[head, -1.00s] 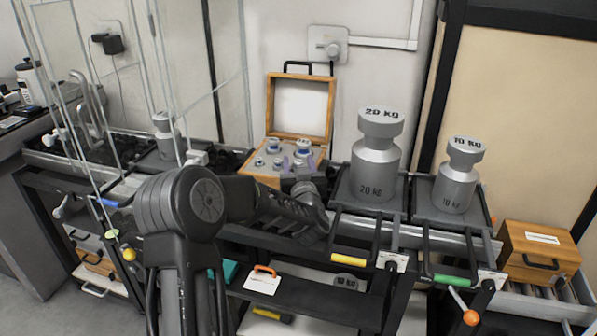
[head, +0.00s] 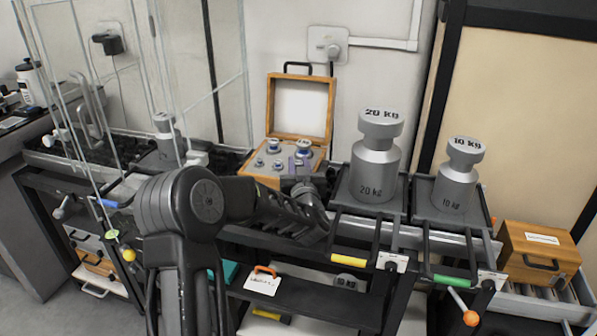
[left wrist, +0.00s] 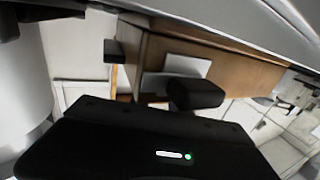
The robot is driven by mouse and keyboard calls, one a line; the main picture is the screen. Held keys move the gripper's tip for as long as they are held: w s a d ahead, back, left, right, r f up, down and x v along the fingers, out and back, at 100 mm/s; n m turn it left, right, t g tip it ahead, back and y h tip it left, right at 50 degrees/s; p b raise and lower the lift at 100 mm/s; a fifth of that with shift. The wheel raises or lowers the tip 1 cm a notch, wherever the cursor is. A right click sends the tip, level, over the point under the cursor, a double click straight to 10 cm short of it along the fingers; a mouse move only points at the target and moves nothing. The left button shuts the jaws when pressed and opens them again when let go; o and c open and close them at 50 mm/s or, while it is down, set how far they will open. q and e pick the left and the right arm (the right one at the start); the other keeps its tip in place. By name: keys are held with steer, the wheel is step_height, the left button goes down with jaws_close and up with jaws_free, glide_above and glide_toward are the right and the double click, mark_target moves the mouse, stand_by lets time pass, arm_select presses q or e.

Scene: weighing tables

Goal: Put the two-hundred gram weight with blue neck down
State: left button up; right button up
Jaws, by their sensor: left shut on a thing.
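An open wooden weight box (head: 263,178) stands at the middle of the bench, its lid raised at the back. Several silver weights sit in it, two larger ones with blue necks: one at the back left (head: 274,146) and one at the back right (head: 303,149). My left gripper (head: 301,172) is at the box's front right, pointing into it, and is shut on a small weight. My own wrist largely hides the held weight, and its neck colour and marking cannot be read. In the left wrist view the two dark fingers (left wrist: 155,75) show near the wooden box. My right gripper is not in view.
A 20 kg weight (head: 374,165) and a 10 kg weight (head: 455,180) stand on platforms right of the box. Glass panes (head: 120,95) enclose the balance at left. A closed wooden case (head: 538,252) is at far right.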

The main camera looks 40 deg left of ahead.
mark_target(299, 162)
arm_select(q)
jaws_close()
step_height(299, 162, up, 10)
steer(key=shift+r+p, duration=0.1)
steer(key=shift+p, duration=1)
stand_by(0.4)
